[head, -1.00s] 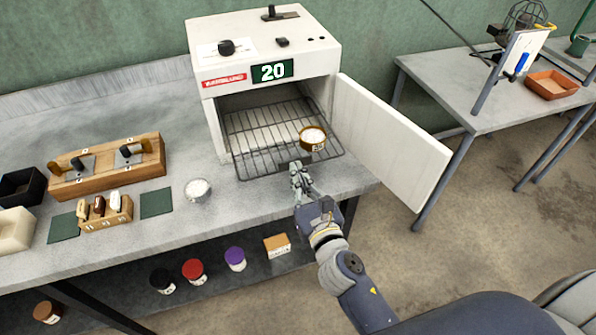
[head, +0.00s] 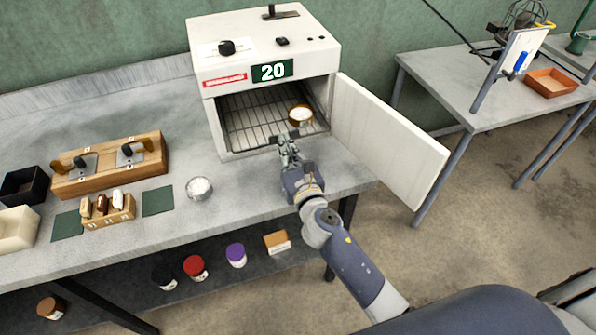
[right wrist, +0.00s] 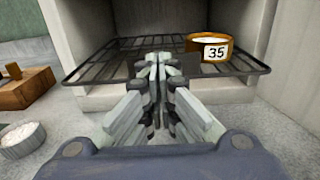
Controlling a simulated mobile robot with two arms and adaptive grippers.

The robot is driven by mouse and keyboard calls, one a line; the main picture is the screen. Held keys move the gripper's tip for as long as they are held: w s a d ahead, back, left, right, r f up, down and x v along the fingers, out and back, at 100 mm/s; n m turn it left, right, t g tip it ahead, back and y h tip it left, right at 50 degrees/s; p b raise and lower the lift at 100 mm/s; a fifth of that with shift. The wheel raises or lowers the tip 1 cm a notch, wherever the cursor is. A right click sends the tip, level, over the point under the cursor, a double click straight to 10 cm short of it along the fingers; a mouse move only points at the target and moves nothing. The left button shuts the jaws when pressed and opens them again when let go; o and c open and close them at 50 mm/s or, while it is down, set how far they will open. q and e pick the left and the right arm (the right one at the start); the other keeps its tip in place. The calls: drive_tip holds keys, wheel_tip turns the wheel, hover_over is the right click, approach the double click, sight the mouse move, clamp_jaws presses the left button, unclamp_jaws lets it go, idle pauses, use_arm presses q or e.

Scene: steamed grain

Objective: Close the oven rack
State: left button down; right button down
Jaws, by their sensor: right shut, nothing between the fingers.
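The white oven (head: 265,50) stands on the grey bench with its door (head: 388,135) swung open to the right. The dark wire oven rack (head: 262,125) lies mostly inside the oven cavity, its front edge near the opening. A brown-rimmed dish (head: 300,117) with pale contents sits on the rack's right part; in the right wrist view the dish (right wrist: 209,50) bears the label 35. My right gripper (head: 286,138) is shut and empty, at the middle of the rack's front edge; whether it touches is hard to tell. The right wrist view shows its fingers (right wrist: 158,65) together over the front bar.
A glass dish (head: 199,188) with white grain, a wooden block rack (head: 110,165) and a small wooden stand (head: 108,211) are on the bench to the left. The open door bounds the right side. Jars are on the shelf below.

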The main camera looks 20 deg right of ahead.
sight(277, 127)
drive_tip(key=w, duration=0.8)
drive_tip(key=shift+w+a+b, duration=0.1)
drive_tip(key=shift+a+b, duration=0.05)
drive_tip(key=shift+b, duration=0.25)
drive_tip(key=shift+w+r, duration=0.1)
drive_tip(key=shift+r, duration=0.2)
